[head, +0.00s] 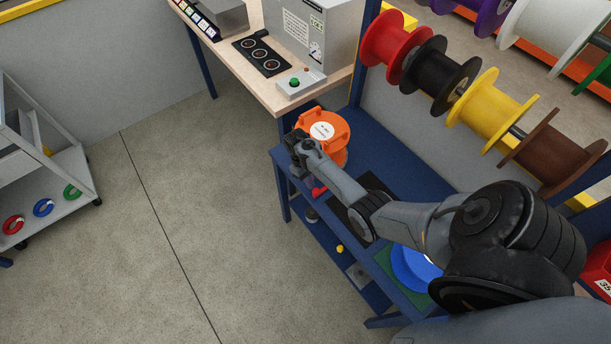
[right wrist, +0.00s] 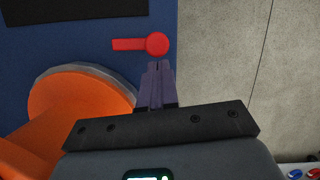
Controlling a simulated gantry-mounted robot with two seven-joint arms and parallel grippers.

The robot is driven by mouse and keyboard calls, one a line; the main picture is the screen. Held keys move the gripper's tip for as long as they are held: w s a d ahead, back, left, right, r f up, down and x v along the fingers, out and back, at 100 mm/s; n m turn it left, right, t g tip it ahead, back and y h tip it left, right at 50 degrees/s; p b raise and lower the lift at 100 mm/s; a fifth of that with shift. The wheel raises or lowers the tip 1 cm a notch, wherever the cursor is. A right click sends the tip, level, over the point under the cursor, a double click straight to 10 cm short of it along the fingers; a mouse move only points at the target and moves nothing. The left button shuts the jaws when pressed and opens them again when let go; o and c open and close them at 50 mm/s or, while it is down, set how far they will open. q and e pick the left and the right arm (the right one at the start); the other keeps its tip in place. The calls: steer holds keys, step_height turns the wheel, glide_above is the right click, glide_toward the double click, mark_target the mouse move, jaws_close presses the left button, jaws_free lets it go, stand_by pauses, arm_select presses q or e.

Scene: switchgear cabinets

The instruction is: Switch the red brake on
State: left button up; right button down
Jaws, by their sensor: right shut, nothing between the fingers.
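The red brake is a small lever with a round knob (right wrist: 156,43) and a short bar pointing left in the right wrist view. It sits near the edge of a blue bench surface. In the head view it shows as a small red piece (head: 319,191) beside my right arm. My right gripper (right wrist: 157,68) is shut and empty, its fingertips just short of the knob in the right wrist view; I cannot tell if they touch. In the head view the right gripper (head: 297,172) is dark and points down by the bench edge. My left gripper is not in view.
An orange round device (head: 322,127) stands on the blue bench (head: 405,172) close to my right gripper. Spools of red, black, yellow and brown wire hang above the bench. A wooden-topped table (head: 262,89) with a control box stands behind.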

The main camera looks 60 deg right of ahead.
stand_by(0.4)
steer(key=shift+s+a+r+p, duration=0.1)
steer(key=shift+p, duration=0.2)
steer(key=shift+a+n, duration=0.1)
steer(key=shift+n, duration=0.2)
steer(key=shift+s+a+n+h+p, duration=0.3)
steer(key=shift+n+p, duration=0.3)
steer(key=shift+p, duration=0.2)
